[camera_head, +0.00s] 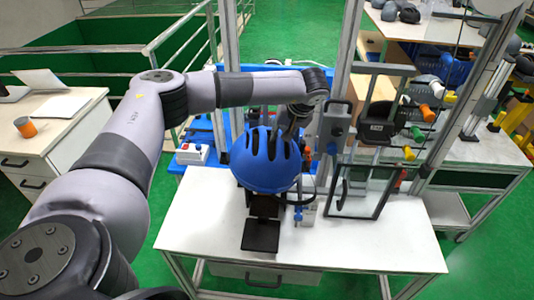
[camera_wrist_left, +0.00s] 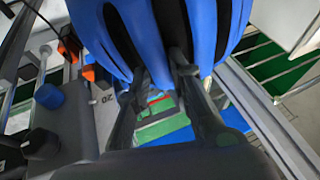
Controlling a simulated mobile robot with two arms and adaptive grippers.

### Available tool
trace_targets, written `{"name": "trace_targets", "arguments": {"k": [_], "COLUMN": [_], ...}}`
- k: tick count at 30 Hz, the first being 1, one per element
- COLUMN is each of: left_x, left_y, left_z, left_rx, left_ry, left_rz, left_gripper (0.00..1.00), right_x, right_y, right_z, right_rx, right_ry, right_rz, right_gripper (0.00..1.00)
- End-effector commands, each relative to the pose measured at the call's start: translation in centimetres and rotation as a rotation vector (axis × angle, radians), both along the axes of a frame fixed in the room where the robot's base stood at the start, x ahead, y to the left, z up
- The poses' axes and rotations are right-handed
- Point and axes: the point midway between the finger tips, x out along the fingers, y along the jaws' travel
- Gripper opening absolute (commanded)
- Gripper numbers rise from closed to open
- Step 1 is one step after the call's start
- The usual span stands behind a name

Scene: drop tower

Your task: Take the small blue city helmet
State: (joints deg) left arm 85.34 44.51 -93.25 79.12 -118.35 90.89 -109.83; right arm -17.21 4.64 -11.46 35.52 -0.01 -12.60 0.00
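The blue helmet (camera_head: 266,160), ribbed with dark vents, is above a black stand (camera_head: 262,234) on the white table. I cannot tell whether it rests on the stand. My left gripper (camera_head: 290,128) reaches the helmet's far upper side, partly hidden behind it. In the left wrist view the helmet (camera_wrist_left: 120,35) fills the upper middle. The two dark fingers of my left gripper (camera_wrist_left: 160,72) reach up to its vents, apart, with a rib near their tips. Whether they grip the rib is unclear. My right gripper is not in view.
A glass-paned frame (camera_head: 362,190) and metal posts stand right of the helmet. A small white box with a red button (camera_head: 192,153) is to the left. The white tabletop's front right (camera_head: 370,240) is clear.

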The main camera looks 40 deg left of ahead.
Motion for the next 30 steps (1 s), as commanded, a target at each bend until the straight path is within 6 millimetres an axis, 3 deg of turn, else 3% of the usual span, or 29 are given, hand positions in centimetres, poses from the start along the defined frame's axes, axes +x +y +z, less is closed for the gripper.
{"name": "trace_targets", "arguments": {"k": [5,30], "left_x": [0.01,0.07], "left_y": [0.00,0.01], "left_z": [0.01,0.22], "left_rx": [0.000,0.000], "left_ry": [0.000,-0.002], "left_rz": [0.000,0.000], "left_gripper": [0.00,0.00], "right_x": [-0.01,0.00], "right_y": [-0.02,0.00], "right_z": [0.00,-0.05], "right_rx": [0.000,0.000], "right_ry": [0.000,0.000], "right_rz": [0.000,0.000], "right_gripper": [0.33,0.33]}}
